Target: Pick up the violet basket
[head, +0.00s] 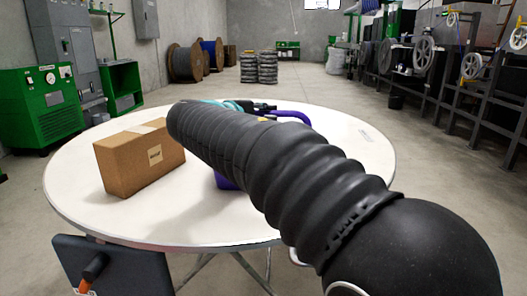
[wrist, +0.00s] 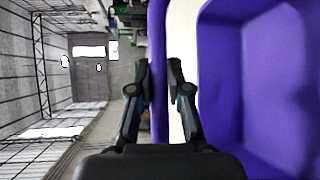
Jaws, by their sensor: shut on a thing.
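The violet basket is mostly hidden behind my arm in the head view. A bit of its body (head: 225,182) shows below the arm and its curved handle (head: 293,115) shows beyond it. In the wrist view the basket's hollow body (wrist: 275,90) fills the right side, and its handle (wrist: 158,30) runs down between my fingers. My gripper (wrist: 158,78) is shut on this handle, one finger on each side. In the head view my gripper (head: 262,107) is partly covered by my arm. I cannot tell whether the basket's base touches the table.
A round white table (head: 345,135) bears a brown cardboard box (head: 140,160) left of my arm. Something teal (head: 235,104) lies partly hidden behind my arm. The table's right side is largely clear.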

